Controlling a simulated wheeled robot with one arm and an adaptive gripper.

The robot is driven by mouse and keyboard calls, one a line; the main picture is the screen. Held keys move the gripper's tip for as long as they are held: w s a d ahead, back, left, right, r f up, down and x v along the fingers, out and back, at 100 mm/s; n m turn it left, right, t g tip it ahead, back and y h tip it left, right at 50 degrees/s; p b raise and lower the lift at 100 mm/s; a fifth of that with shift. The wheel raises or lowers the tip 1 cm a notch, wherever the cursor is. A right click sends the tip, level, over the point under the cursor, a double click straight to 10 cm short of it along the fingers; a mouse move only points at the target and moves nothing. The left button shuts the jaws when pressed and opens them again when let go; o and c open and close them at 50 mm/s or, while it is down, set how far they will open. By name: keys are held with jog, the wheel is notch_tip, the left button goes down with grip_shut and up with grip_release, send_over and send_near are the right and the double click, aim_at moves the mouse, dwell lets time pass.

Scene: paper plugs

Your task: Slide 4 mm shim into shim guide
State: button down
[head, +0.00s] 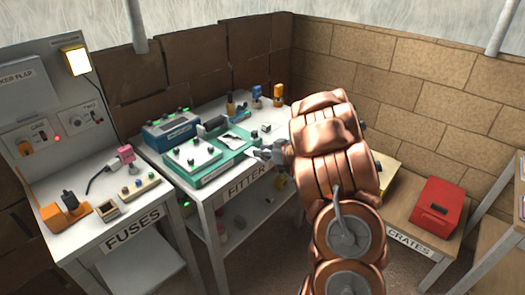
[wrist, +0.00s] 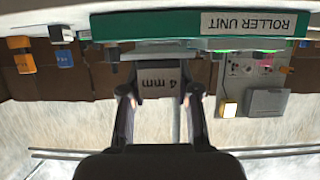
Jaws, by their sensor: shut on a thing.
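The 4 mm shim (wrist: 160,82), a grey plate marked "4 mm", is between the fingers of my gripper (wrist: 160,100) in the wrist view. The gripper is shut on it. In the head view, my gripper (head: 266,154) is at the front right of the green unit (head: 212,174) on the bench marked FITTER. The wrist view is upside down and shows a green edge labelled ROLLER UNIT (wrist: 140,24) just beyond the shim. A grey part (wrist: 165,49) lies between them; I cannot tell whether it is the shim guide or whether the shim touches it.
A blue box (head: 172,130) and orange and blue upright tools (head: 256,93) stand at the back of the fitter bench. The fuses bench (head: 90,222) is at left. A red case (head: 436,206) sits on the crates bench at right. My arm hides part of the middle.

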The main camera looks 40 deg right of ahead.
aim_at(251, 151)
jog(key=shift+r, duration=0.15)
jog(key=shift+w+a+p, duration=0.25)
jog(key=shift+w+p, duration=0.25)
jog(key=shift+w, duration=0.6)
jog(key=shift+w+a+p, duration=0.25)
jog(key=shift+w+p, duration=0.25)
jog(key=shift+w, duration=0.55)
jog(key=shift+w+a, duration=0.15)
jog(key=shift+w, duration=0.45)
jog(key=shift+f+p, duration=0.3)
jog(key=shift+p, duration=0.35)
jog(key=shift+w+a+p, duration=0.25)
jog(key=shift+w+p, duration=0.3)
jog(key=shift+w, duration=0.6)
jog(key=shift+w+a+p, duration=0.3)
jog(key=shift+w+p, duration=0.3)
jog(key=shift+w, duration=0.55)
jog(key=shift+w+a+p, duration=0.25)
jog(key=shift+w+p, duration=0.3)
jog(key=shift+w, duration=0.6)
jog(key=c, duration=0.8)
grip_release()
jog(key=shift+o, duration=0.2)
